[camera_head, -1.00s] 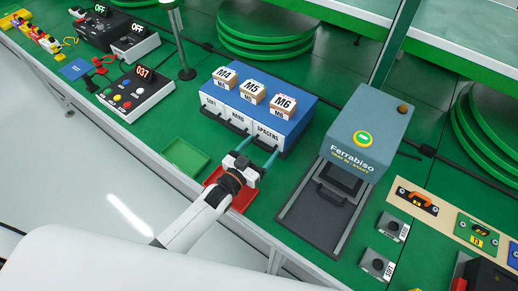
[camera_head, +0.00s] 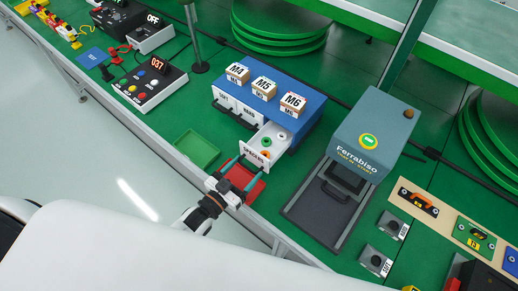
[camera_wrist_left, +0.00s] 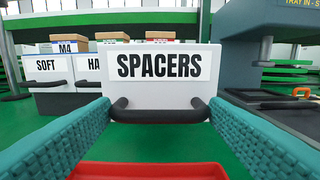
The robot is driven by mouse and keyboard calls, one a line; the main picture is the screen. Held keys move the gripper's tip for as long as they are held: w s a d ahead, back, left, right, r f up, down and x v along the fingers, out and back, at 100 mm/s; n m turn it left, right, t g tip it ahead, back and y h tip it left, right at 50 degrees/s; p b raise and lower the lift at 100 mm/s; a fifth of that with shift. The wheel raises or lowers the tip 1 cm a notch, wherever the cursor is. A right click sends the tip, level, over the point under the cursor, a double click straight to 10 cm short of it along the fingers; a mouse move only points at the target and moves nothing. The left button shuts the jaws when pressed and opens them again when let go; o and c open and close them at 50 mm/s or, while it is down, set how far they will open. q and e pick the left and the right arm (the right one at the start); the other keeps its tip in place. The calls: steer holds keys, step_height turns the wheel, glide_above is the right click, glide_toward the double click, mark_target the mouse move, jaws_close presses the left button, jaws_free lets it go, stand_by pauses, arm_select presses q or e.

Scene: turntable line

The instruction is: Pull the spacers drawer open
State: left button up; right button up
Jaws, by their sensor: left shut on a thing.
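The spacers drawer (camera_head: 268,144) stands pulled out of the blue cabinet (camera_head: 314,123), with several small rings inside, one orange and one green among them. In the left wrist view its white front (camera_wrist_left: 160,75) carries the SPACERS label, and its dark bar handle (camera_wrist_left: 160,110) lies between the teal fingers. My left gripper (camera_head: 243,166) is shut on that handle, over the red tray. The SOFT drawer (camera_wrist_left: 50,72) and the drawer beside it are closed. My right gripper is not in view.
A red tray (camera_head: 250,189) lies under the gripper, and a green tray (camera_head: 197,149) lies to its left. The grey Ferrabiso machine (camera_head: 370,135) stands to the right. Boxes marked M4, M5 and M6 (camera_head: 292,104) stand on the cabinet.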

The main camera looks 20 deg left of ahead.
arm_select(q)
steer(key=shift+v, duration=1.6)
steer(key=shift+d, duration=0.1)
steer(key=o, duration=1.1)
